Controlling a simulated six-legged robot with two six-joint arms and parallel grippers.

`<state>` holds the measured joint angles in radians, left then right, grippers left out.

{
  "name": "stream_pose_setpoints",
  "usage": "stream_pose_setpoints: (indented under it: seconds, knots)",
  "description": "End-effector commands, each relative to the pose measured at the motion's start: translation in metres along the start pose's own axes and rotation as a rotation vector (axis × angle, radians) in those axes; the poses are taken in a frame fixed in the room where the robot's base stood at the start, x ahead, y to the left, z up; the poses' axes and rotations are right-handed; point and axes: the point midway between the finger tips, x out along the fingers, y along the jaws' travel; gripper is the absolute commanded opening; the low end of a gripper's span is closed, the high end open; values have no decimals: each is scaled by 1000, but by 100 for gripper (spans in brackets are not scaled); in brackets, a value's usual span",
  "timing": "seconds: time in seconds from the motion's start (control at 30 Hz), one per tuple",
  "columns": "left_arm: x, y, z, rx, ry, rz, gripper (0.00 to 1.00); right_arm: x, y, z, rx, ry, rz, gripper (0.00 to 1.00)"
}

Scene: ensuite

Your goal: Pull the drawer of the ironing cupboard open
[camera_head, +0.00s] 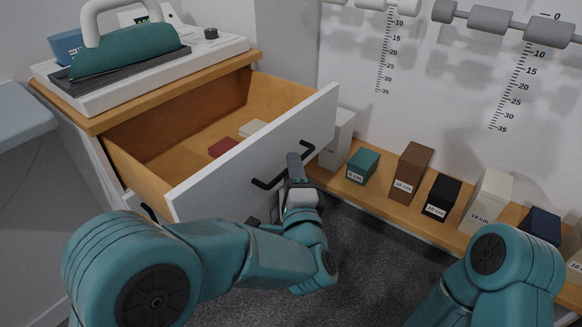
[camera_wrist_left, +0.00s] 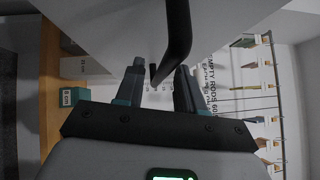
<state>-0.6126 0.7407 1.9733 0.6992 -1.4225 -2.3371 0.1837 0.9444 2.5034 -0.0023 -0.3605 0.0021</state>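The ironing cupboard (camera_head: 85,140) stands at the left with its top drawer (camera_head: 262,155) pulled well out, its wooden inside showing. The white drawer front carries a black bar handle (camera_head: 268,184). My left gripper (camera_head: 294,165) is at the right part of this handle. In the left wrist view the handle (camera_wrist_left: 180,30) runs down between the two fingers of my left gripper (camera_wrist_left: 158,85), which are apart with gaps showing beside the bar. Contact with the bar is not clear. Part of my right arm shows at the lower right; its gripper is out of view.
A red block (camera_head: 223,147) and a pale block (camera_head: 252,127) lie in the drawer. A teal iron press (camera_head: 125,50) stands on top. A low wooden shelf with several labelled blocks (camera_head: 410,172) runs along the wall right of the drawer. Dark carpet lies below.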

Motion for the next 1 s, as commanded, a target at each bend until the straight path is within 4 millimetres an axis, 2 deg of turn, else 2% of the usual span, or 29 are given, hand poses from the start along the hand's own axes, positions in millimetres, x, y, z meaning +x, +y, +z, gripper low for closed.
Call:
stream_pose_setpoints:
  seconds: [0.27,0.3,0.37,0.4,0.6,0.83,1.0]
  knots:
    - [-2,0,0,0,0,0,38,0,0,0,0,0,0,43]
    - [-2,0,0,0,0,0,25,0,0,0,0,0,0,43]
    - [-1,0,0,0,0,0,5,0,0,0,0,0,0,43]
    - [-1,0,0,0,0,0,0,0,0,0,0,0,0,43]
    - [2,0,2,1,-1,0,0,-1,-1,0,0,0,0,43]
    - [22,5,21,0,-2,2,0,-10,-5,2,-6,-6,-1,43]
    - [22,6,21,0,-1,0,0,-8,-4,2,-7,-6,-1,43]
